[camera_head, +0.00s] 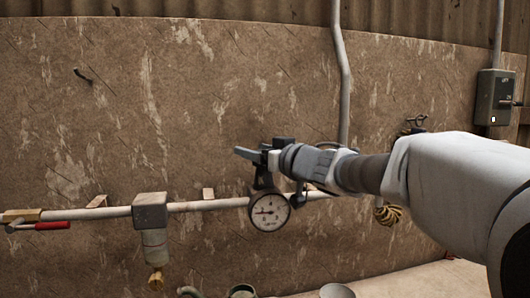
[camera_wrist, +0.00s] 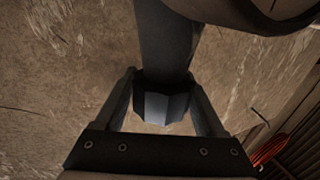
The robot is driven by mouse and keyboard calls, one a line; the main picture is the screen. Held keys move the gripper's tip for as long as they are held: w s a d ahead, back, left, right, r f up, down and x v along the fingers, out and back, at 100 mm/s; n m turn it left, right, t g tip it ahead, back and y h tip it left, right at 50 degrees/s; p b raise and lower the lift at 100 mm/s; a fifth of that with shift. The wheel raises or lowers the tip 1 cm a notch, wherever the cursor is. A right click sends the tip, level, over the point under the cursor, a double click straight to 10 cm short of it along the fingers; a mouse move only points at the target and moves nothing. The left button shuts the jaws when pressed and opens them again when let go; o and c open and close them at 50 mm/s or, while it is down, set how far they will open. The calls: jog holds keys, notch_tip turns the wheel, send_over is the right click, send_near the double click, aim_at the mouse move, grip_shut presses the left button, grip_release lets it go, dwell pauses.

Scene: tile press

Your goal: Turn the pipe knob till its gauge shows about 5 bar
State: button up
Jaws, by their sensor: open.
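The pipe gauge (camera_head: 269,211) has a round white dial in a dark rim and hangs at the horizontal pipe (camera_head: 205,206). Its needle points to the left; the numbers are too small to read. My gripper (camera_head: 262,152) is open above the gauge, by the dark fitting that rises from the pipe. In the wrist view a dark faceted piece, seemingly the knob (camera_wrist: 163,108), lies between the two open fingers of my gripper (camera_wrist: 160,80). I cannot tell whether they touch it. In the head view the gripper hides most of the knob.
A red-handled valve (camera_head: 52,226) and a grey filter unit (camera_head: 150,210) sit on the pipe to the left. A grey upright pipe (camera_head: 342,85) runs behind my arm. A switch box (camera_head: 495,97) is on the right wall. The wall above the left pipe is mostly clear.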

jog(key=c, duration=1.1)
